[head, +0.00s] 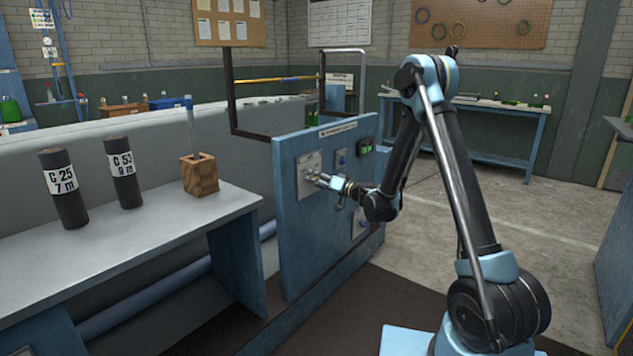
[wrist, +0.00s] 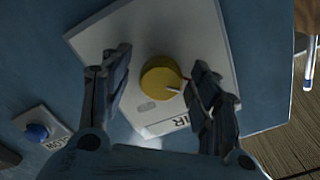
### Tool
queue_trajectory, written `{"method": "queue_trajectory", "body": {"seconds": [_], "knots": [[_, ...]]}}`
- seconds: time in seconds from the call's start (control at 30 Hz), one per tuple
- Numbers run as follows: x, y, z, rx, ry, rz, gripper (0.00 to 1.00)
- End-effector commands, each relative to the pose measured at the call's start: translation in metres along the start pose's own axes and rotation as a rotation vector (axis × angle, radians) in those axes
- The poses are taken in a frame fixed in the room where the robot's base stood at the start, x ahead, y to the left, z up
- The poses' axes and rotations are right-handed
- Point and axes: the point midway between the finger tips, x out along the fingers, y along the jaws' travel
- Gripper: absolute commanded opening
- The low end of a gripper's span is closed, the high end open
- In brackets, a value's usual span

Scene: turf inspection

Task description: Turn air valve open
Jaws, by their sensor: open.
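The air valve is a round yellow knob (wrist: 161,77) on a light plate (wrist: 148,38) with lettering that ends in "IR". A small red and white pointer shows at the knob's right side. In the wrist view my gripper (wrist: 160,85) is open, one finger on each side of the knob, with a clear gap at the left; whether the right finger touches the pointer I cannot tell. In the head view my gripper (head: 316,178) is at the light plate (head: 308,160) on the blue panel (head: 290,225), and it hides the knob.
A blue button (wrist: 37,131) sits left of the plate in the wrist view. In the head view a green display (head: 364,146) is on the panel. Two dark cylinders, C 25 (head: 64,190) and C 53 (head: 124,180), and a wooden block (head: 199,175) stand on the bench at left.

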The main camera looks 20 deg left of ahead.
Motion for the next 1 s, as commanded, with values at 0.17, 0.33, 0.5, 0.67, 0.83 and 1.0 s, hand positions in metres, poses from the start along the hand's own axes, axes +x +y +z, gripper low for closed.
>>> {"method": "queue_trajectory", "body": {"seconds": [0.17, 0.33, 0.5, 0.67, 0.83, 1.0], "knots": [[0.0012, -0.0005, 0.0003, 0.000, 0.000, 0.000, 0.56], [0.0010, -0.0006, 0.0002, 0.000, 0.000, 0.000, 0.40], [0.0008, -0.0002, -0.0001, 0.000, 0.000, 0.000, 0.12], [0.0005, 0.0002, -0.0004, 0.003, 0.001, 0.001, 0.12], [0.0003, 0.0006, -0.0007, 0.035, 0.001, 0.002, 0.12], [0.0001, 0.0008, -0.0009, 0.118, 0.002, 0.002, 0.12]]}}
